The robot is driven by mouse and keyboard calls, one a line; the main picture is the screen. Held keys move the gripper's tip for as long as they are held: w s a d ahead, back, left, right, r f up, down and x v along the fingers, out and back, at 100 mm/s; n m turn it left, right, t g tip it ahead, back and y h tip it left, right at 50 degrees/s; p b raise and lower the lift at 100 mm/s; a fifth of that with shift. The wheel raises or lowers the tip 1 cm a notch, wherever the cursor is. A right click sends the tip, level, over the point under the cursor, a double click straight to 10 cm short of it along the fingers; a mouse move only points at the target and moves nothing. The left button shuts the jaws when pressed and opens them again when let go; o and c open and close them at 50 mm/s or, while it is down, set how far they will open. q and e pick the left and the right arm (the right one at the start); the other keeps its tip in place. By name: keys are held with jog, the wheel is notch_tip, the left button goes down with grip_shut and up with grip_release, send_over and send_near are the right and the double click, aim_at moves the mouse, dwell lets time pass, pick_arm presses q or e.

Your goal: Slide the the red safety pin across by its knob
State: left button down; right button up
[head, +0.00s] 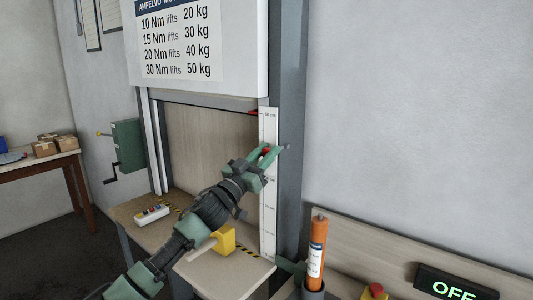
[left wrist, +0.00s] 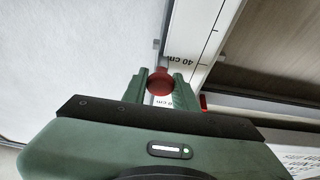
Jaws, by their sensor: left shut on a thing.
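The red safety pin's knob (left wrist: 159,82) sits between the two green fingers of my left gripper (left wrist: 160,88) in the left wrist view. The fingers are shut on it from both sides. The rest of the pin is hidden. The right gripper is not in view.
A small red marker (head: 254,112) is near the scale's top. Below my arm, a bench (head: 245,272) holds a yellow block (head: 224,240) and a white control box (head: 152,214). An orange cylinder (head: 317,255) stands at the right, near an OFF display (head: 455,285).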

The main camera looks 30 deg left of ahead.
pick_arm(q)
jog(key=shift+d, duration=0.1)
dwell(0.5)
jog(key=d, duration=0.4)
jog(key=shift+s, duration=0.15)
jog(key=c, duration=1.2)
grip_release()
jog(key=shift+d, duration=0.1)
jog(key=shift+o, duration=0.4)
jog(key=shift+d, duration=0.1)
jog(key=shift+s, duration=0.1)
